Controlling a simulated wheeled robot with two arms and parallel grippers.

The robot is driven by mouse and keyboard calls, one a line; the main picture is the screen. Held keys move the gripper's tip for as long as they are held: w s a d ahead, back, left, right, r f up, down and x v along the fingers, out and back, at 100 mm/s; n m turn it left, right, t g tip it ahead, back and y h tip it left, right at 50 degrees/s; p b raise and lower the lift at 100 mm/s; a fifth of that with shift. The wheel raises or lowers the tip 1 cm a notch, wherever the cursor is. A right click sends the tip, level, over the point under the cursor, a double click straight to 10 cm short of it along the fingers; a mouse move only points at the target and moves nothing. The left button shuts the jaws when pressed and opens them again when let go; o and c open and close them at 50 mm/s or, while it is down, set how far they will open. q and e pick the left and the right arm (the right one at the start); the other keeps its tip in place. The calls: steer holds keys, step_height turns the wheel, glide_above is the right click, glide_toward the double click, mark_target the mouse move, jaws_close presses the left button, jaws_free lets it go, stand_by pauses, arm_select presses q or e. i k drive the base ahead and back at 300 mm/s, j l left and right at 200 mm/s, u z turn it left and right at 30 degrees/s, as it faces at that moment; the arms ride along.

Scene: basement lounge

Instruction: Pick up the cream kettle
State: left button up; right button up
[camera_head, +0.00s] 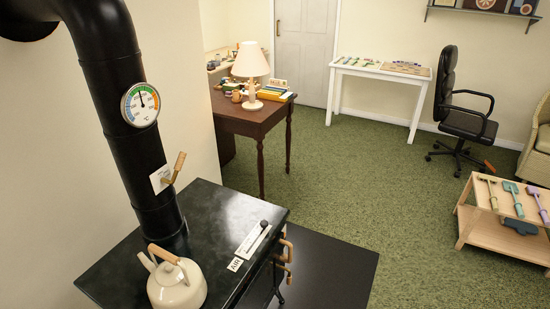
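A cream kettle (176,287) stands upright on the black stove top (222,215) at the lower left. Its wooden handle arches over the top, and its spout points to the upper left. The picture's bottom edge comes close to the kettle's base. Neither of my grippers shows in this view.
A black stovepipe (112,75) with a round gauge (140,105) rises just behind the kettle. A dark floor plate (325,275) lies right of the stove. A low wooden table (466,226) with tools stands at right; green carpet between is clear.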

mark_target(177, 283)
steer(key=u, duration=1)
